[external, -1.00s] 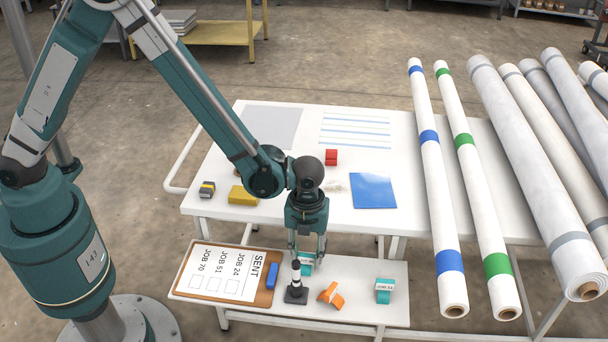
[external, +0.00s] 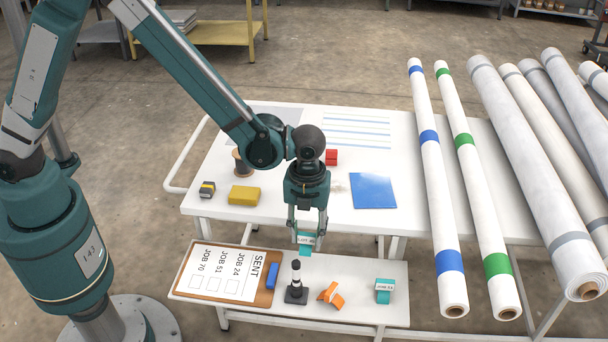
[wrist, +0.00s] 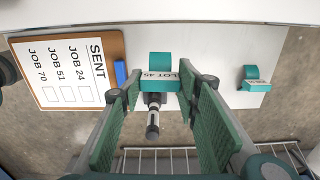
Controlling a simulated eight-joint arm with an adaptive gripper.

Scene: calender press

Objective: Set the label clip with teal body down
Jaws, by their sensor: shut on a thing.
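My gripper (external: 307,232) is shut on a label clip with a teal body (external: 306,249) and a white label face. It hangs above the low white shelf (external: 350,310) at the table's front. In the wrist view the held clip (wrist: 160,65) sits between the fingertips, and its label seems to read "LOT 45". A second teal clip (external: 384,291) stands on the shelf to the right; it also shows in the wrist view (wrist: 254,80). An orange clip (external: 331,294) lies between it and a black-and-white stamp-like post (external: 296,285).
A clipboard (external: 225,273) headed "SENT" with a blue piece (external: 271,276) lies on the shelf's left. The white table (external: 270,222) behind holds a yellow block (external: 244,195), a blue sheet (external: 373,190) and a red piece (external: 332,157). Long rolls (external: 437,200) fill the right.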

